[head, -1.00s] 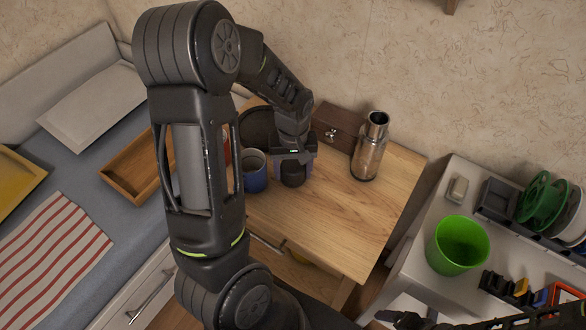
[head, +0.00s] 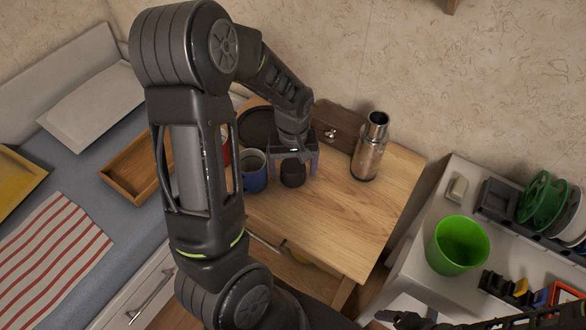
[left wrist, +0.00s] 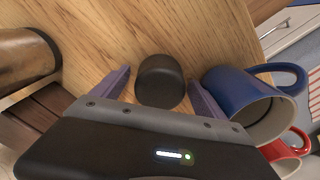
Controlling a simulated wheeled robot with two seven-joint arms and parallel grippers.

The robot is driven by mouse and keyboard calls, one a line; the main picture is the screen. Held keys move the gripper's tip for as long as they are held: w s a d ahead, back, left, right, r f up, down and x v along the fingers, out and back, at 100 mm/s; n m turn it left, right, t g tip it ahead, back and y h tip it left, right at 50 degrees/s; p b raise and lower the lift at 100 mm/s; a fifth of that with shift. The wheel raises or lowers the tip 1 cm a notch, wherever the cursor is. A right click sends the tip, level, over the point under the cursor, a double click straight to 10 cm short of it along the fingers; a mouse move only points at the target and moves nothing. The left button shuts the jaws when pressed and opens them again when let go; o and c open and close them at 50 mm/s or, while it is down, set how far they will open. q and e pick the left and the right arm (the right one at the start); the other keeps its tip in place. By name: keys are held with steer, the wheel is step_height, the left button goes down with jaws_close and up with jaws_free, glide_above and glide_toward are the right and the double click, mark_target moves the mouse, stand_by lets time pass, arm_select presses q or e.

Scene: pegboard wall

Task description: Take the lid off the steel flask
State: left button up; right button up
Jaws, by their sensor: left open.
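The steel flask (head: 368,150) stands upright on the wooden table, with its dark mouth uncovered at the top. In the left wrist view part of its body (left wrist: 24,58) shows at the left edge. A small black lid (head: 292,174) sits on the table left of the flask; it also shows in the left wrist view (left wrist: 160,80). My left gripper (head: 295,168) is open over the lid. Its two purple-grey fingers (left wrist: 160,88) stand apart on either side of the lid, with gaps visible. Part of my right arm shows at the lower right, but its fingertips cannot be made out.
A blue mug (head: 253,172) stands close left of the lid, beside my left finger. A red mug (left wrist: 290,145) is behind it. A brown box (head: 338,128) stands at the wall. The table's front right (head: 345,220) is clear. A green bucket (head: 457,245) is on the right shelf.

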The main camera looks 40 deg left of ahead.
mark_target(293, 165)
arm_select(q)
step_height(293, 165, up, 12)
steer(key=shift+f, duration=0.15)
steer(key=shift+p, duration=0.35)
stand_by(0.6)
